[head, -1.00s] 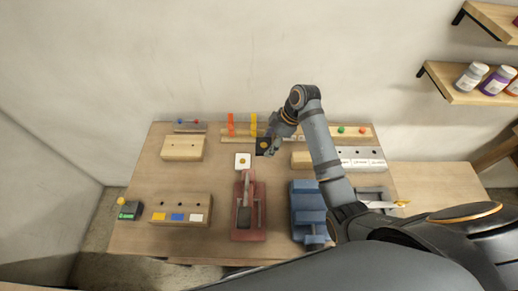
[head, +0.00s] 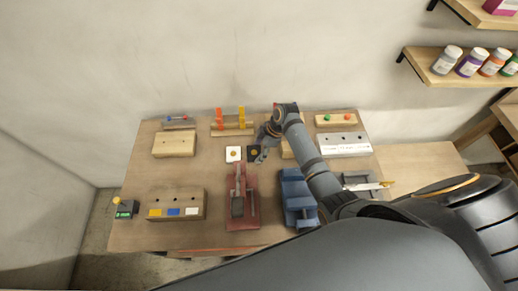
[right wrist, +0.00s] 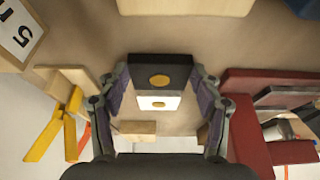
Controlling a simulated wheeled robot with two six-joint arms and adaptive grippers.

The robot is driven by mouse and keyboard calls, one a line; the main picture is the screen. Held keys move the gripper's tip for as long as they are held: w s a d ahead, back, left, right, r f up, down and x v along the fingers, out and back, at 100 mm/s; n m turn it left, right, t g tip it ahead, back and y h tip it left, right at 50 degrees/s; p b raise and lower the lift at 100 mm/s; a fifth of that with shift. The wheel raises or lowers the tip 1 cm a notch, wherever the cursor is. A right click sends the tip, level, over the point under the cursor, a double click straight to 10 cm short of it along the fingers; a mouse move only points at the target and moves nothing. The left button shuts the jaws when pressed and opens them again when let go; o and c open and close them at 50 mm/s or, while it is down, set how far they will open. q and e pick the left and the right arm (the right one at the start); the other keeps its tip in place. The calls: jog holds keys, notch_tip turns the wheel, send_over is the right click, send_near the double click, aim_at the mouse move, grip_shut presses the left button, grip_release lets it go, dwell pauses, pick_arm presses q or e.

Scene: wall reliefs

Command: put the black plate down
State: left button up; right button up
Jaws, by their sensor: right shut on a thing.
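The black plate (head: 253,152) has a gold disc at its middle. It is just right of the white plate (head: 233,154), which also bears a gold disc. My right gripper (head: 263,147) is at the black plate and shut on it. In the right wrist view the black plate (right wrist: 160,70) sits between the two fingers, with the white plate (right wrist: 158,102) close beside it. I cannot tell whether the black plate touches the table (head: 200,234). My left gripper is not in view.
A red press-like tool (head: 243,205) and a blue vise-like tool (head: 298,195) stand in front. A rack with orange and yellow pegs (head: 232,128) is behind. Wooden blocks (head: 174,144) stand left, and a labelled white block (head: 343,145) right.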

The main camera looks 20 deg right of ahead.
jog(key=shift+f, duration=0.2)
jog(key=o, duration=1)
jog(key=shift+r, duration=0.1)
jog(key=shift+o, duration=1.2)
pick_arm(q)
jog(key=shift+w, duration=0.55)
pick_arm(e)
jog(key=shift+r, duration=0.1)
pick_arm(q)
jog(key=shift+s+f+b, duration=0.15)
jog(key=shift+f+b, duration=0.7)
jog(key=shift+b, duration=0.05)
pick_arm(e)
jog(key=v, duration=1.2)
